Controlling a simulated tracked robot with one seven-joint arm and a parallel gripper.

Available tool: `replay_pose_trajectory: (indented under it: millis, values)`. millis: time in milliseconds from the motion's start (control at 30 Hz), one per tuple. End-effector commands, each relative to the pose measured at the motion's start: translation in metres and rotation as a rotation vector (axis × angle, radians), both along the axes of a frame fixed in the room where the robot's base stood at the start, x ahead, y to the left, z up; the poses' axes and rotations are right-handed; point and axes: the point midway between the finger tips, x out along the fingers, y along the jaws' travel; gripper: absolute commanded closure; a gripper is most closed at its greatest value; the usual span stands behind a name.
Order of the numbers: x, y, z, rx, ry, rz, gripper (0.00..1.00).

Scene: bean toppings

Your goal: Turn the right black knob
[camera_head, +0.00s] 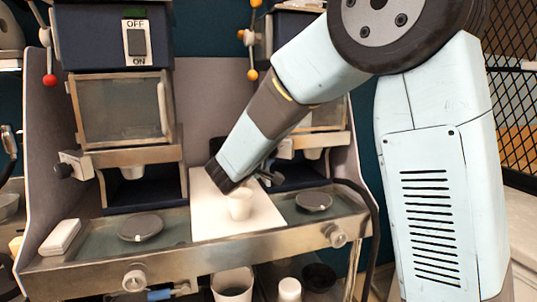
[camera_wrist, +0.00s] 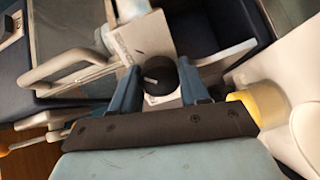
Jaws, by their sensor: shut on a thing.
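The right black knob (camera_wrist: 160,80) shows in the wrist view, round with a white mark, on a pale box of the right machine. My gripper (camera_wrist: 159,70) is shut on it, one blue finger on each side. In the head view my gripper (camera_head: 266,172) reaches to the left side of the right machine, and I cannot make out the knob there. The left machine has its own black knob (camera_head: 63,170) on its left side, clear of my arm.
The steel counter (camera_head: 190,258) carries two round dark plates (camera_head: 140,227) (camera_head: 314,201). The left machine has an OFF/ON switch (camera_head: 136,42). A black mesh (camera_head: 511,85) stands at the right.

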Motion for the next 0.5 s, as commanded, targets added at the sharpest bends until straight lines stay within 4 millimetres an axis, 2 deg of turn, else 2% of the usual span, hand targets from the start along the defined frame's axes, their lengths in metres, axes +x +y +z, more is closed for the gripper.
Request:
replay_pose_trajectory:
  millis: [233, 267, 500]
  values:
    - [-0.0012, -0.0020, -0.0048, -0.002, 0.010, -0.004, 0.85]
    - [-0.0012, -0.0020, -0.0049, -0.002, 0.010, -0.004, 0.52]
    - [-0.0006, -0.0012, -0.0029, -0.001, 0.006, -0.003, 0.31]
